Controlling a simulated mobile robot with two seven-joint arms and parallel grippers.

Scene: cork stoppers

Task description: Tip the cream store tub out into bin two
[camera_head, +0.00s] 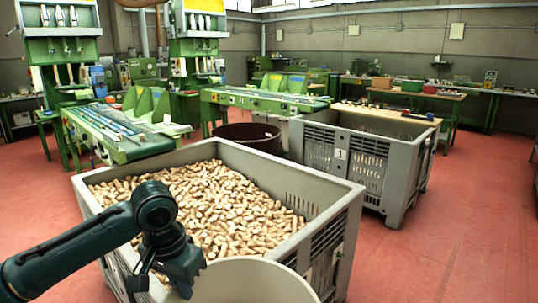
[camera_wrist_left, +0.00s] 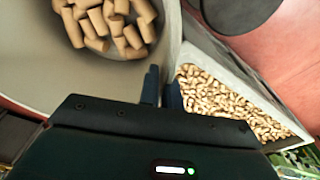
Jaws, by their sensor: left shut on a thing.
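The cream tub (camera_head: 255,280) is at the bottom of the head view, cut off by the frame, just on the near side of the front grey bin. Its rim looks about level. In the left wrist view the tub (camera_wrist_left: 105,75) holds loose corks (camera_wrist_left: 115,25). My left gripper (camera_head: 188,285) is shut on the tub's wall; its fingers (camera_wrist_left: 161,88) pinch the rim in the wrist view. The front bin (camera_head: 330,205) is filled with corks; its plate is unreadable. A second grey bin (camera_head: 400,150) behind right carries a plate seemingly marked 1. My right gripper is not in view.
A dark brown round container (camera_head: 250,130) stands between the bins. A green conveyor bench (camera_head: 145,148) is at the left, another (camera_head: 260,100) behind. A workbench (camera_head: 450,98) runs along the back. Red floor (camera_head: 470,220) is clear at the right.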

